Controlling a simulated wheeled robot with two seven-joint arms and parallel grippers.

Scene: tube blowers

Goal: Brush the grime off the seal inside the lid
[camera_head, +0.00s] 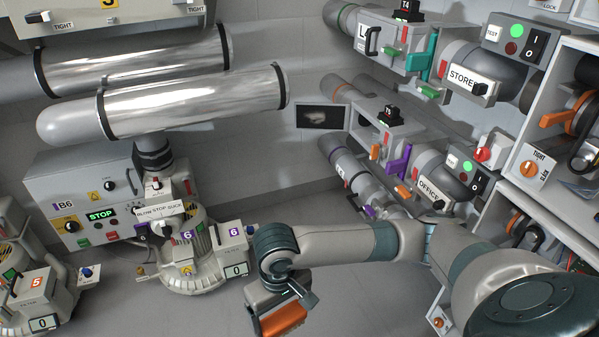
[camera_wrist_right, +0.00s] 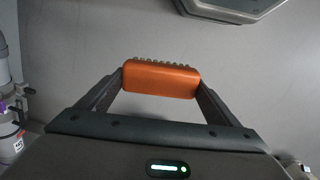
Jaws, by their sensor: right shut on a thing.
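My right gripper (camera_head: 284,303) is low in front of the machines in the head view, pointing down, and shut on an orange brush (camera_head: 284,320). In the right wrist view my right gripper (camera_wrist_right: 160,82) grips both ends of the brush (camera_wrist_right: 160,80), and its short pale bristles face away from the wrist. The brush is in the air, apart from any surface. A pale-framed dark panel (camera_head: 322,116) with a light smudge stands out from the middle tube unit, like an open lid; I cannot tell if the smudge is grime. No seal can be made out. My left gripper is out of view.
The middle "OFFICE" unit (camera_head: 431,186) and upper "STORE" unit (camera_head: 472,78) stand at the right with levers and handles. A blower marked 6 (camera_head: 190,252) stands left of my right gripper. Shiny pipes (camera_head: 190,100) cross the upper left. Grey floor (camera_head: 215,318) is clear beside the gripper.

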